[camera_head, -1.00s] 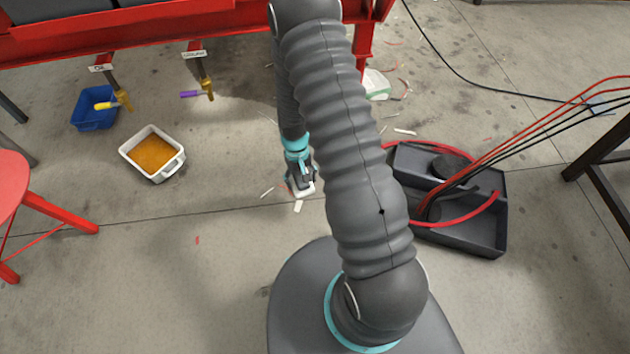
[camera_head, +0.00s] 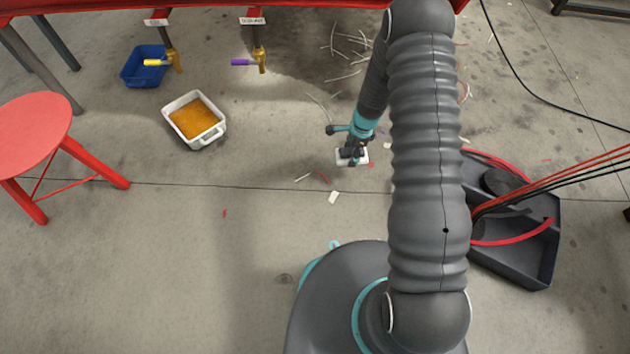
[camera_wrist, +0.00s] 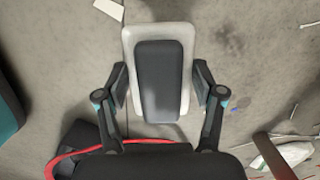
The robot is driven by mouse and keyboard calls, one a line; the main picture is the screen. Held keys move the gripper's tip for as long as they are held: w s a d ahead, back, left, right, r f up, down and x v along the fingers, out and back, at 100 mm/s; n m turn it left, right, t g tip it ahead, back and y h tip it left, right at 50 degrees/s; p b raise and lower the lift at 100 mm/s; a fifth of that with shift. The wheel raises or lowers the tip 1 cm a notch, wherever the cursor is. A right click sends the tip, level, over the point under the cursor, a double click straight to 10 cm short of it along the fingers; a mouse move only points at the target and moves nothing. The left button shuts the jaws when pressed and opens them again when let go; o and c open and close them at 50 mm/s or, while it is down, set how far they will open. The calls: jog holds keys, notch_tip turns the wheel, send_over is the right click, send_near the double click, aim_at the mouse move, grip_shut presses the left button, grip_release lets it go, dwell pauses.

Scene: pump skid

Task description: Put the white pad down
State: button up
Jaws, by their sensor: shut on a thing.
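The white pad (camera_wrist: 187,40) fills the middle of the wrist view. It is a rounded white slab with a dark grey panel on the face toward the camera. My gripper (camera_wrist: 160,88) is shut on it, with one finger at each side edge. In the head view my gripper (camera_head: 352,152) points down toward the floor, and the pad (camera_head: 345,162) shows as a small white shape at its tip. I cannot tell exactly how high the pad is above the floor.
A white tub of orange material (camera_head: 219,132) and a blue bin (camera_head: 130,70) lie left, near two valves. A red stool (camera_head: 35,130) is far left. A black tray (camera_head: 520,265) with red hoses is right. Scraps litter the floor (camera_head: 250,210), otherwise bare in front.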

jog(key=shift+w+a+f+m, duration=0.25)
jog(key=shift+w+m, duration=0.15)
jog(key=shift+m, duration=0.3)
jog(key=shift+a+f, duration=0.2)
jog(key=shift+a, duration=0.15)
jog(key=b, duration=0.2)
send_over(313, 178)
jog(key=f, duration=0.6)
jog(key=shift+s+d+f, duration=0.1)
jog(key=shift+d+f, duration=0.15)
jog(key=shift+f, duration=0.1)
jog(key=shift+f+b, duration=0.35)
jog(key=shift+f, duration=1.6)
jog(key=shift+f, duration=0.2)
jog(key=o, duration=1)
jog(key=shift+r, duration=0.1)
